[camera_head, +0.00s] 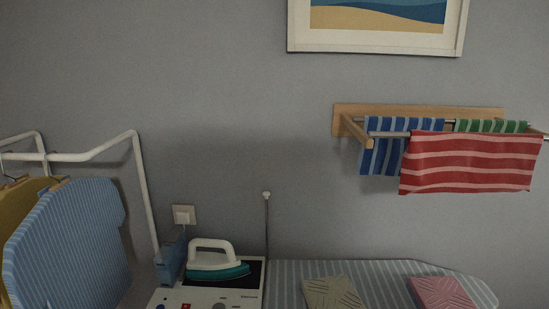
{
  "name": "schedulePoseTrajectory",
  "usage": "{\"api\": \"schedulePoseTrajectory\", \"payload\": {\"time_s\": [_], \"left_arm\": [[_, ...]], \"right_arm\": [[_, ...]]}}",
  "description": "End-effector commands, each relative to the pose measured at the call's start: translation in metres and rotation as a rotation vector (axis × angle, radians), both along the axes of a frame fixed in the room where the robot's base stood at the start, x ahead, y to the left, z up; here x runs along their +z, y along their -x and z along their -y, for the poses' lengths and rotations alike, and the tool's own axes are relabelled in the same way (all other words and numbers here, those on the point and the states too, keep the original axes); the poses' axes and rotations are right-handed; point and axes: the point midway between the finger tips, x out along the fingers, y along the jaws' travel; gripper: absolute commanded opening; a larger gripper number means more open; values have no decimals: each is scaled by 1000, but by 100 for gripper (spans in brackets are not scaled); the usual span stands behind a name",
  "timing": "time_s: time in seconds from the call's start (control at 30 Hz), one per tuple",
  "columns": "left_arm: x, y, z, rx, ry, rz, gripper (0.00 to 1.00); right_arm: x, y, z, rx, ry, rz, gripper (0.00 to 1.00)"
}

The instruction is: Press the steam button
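A steam iron (216,265) with a white handle and teal body rests on a dark plate on top of a white steam station (190,297). Several controls show on the station's front panel at the bottom edge of the view, including a dark round one (219,306), a red one (185,306) and a blue one. They are cut off by the frame, and I cannot tell which is the steam button. Neither of my grippers is in view.
A striped ironing board (385,268) holds a beige folded cloth (334,293) and a pink one (442,293). A white clothes rail (142,190) with a blue striped shirt (70,245) stands left. A towel rack (352,129) hangs on the wall.

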Motion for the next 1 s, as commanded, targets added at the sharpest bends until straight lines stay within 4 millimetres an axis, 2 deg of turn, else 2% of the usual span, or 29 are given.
{"api": "schedulePoseTrajectory", "payload": {"time_s": [0.03, 0.3, 1.0], "left_arm": [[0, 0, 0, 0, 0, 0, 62], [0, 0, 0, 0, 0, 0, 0], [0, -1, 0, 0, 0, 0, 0]], "right_arm": [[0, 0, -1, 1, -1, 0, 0], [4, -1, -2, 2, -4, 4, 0], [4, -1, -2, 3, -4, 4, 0]]}}
